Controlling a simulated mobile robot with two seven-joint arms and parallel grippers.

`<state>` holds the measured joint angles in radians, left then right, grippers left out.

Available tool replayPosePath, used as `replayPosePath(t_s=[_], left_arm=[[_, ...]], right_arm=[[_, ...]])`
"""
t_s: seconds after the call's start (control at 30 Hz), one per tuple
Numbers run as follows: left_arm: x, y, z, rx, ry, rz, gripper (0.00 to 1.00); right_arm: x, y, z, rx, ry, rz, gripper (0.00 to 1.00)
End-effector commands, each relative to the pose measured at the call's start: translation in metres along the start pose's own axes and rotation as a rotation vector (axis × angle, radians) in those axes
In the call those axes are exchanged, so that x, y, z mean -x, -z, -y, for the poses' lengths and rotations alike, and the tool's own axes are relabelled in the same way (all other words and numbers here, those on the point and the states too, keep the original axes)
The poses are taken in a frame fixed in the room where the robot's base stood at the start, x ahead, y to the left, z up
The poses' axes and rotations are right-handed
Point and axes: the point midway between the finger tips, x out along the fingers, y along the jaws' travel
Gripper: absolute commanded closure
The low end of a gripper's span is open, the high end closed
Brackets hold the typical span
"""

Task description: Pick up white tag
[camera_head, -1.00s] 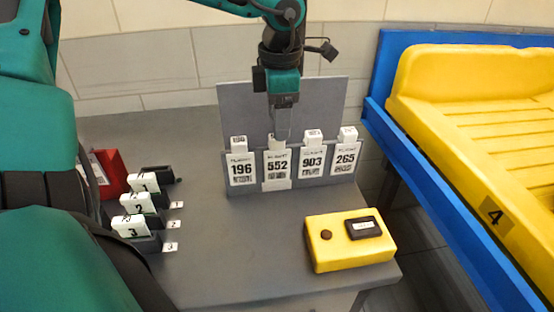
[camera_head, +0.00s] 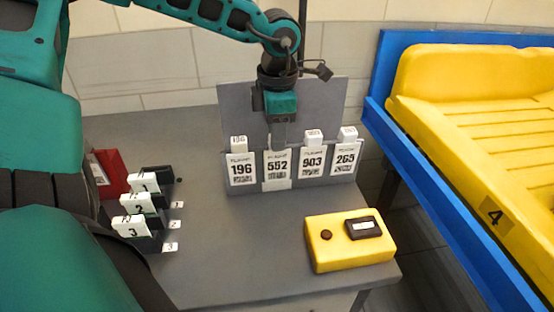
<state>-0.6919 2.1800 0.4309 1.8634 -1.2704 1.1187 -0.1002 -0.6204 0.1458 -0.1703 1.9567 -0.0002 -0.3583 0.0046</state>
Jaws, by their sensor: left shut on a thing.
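Several white tags stand in a row in a grey rack (camera_head: 232,182) at the back of the table. They read 196 (camera_head: 241,170), 552 (camera_head: 277,166), 903 (camera_head: 312,162) and 265 (camera_head: 345,159). My left gripper (camera_head: 278,145) points down at the top of the 552 tag and is shut on it. The fingers hide the tag's top tab. The tag's printed face still shows in its slot in the rack. My right gripper is not in view.
Numbered white-and-black blocks (camera_head: 140,206) and a red object (camera_head: 112,172) are at the table's left. A yellow box (camera_head: 349,240) with a button and small display sits at the front right. A yellow tray (camera_head: 470,110) lies on a blue conveyor frame (camera_head: 415,196) at right.

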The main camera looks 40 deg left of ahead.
Motion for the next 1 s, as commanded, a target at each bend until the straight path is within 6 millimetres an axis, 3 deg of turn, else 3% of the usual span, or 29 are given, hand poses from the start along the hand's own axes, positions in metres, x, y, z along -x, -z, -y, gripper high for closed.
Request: replayPosePath(t_s=[0.13, 0.77, 1.0], left_arm=[[0.000, 0.000, 0.000, 0.000, 0.000, 0.000, 1.00], [0.006, -0.001, 0.002, -0.002, -0.003, 0.001, 1.00], [0.043, -0.001, 0.000, 0.000, -0.006, 0.004, 1.00]], right_arm=[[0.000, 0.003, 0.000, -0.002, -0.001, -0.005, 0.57], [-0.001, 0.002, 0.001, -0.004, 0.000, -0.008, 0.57], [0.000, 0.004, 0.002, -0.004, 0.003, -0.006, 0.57]])
